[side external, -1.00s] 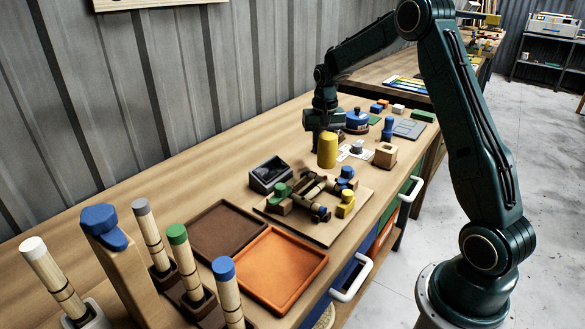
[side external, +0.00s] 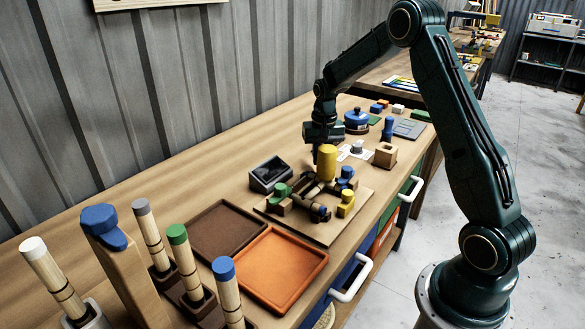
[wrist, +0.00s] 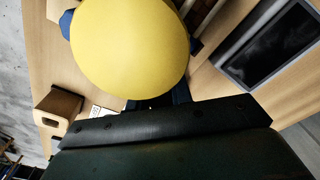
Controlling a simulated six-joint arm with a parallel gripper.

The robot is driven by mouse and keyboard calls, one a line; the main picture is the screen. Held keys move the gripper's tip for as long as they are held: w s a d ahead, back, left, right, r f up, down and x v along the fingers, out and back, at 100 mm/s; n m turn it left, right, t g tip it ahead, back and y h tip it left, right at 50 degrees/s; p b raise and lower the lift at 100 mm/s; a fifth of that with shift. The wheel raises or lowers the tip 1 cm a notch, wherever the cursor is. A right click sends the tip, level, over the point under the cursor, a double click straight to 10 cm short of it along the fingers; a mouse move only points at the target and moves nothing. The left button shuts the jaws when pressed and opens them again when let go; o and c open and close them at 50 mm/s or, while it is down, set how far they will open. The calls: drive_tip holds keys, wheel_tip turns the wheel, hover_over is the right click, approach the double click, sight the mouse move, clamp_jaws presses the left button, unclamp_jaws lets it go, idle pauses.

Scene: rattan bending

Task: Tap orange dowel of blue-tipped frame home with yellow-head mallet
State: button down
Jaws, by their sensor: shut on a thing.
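My gripper (side external: 318,148) is shut on the mallet, whose handle is mostly hidden. The mallet's yellow head (side external: 327,162) stands upright at the back of the assembly board (side external: 325,232), just above the frame parts. The yellow head also fills the upper middle of the wrist view (wrist: 130,45). The frame (side external: 308,190) lies on the board among green, blue and yellow clamps. The head partly hides the frame's far end. I cannot make out the orange dowel or whether the head touches it.
A brown tray (side external: 226,258) and an orange tray (side external: 318,262) lie in front. Capped rods stand in holders at the near left. A wooden block (side external: 386,155) and a blue pot (side external: 357,121) sit behind.

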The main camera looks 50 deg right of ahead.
idle(0.4)
drive_tip(key=shift+r, duration=1.6)
drive_tip(key=shift+f, duration=0.35)
drive_tip(key=shift+f, duration=1.9)
drive_tip(key=shift+r, duration=1.85)
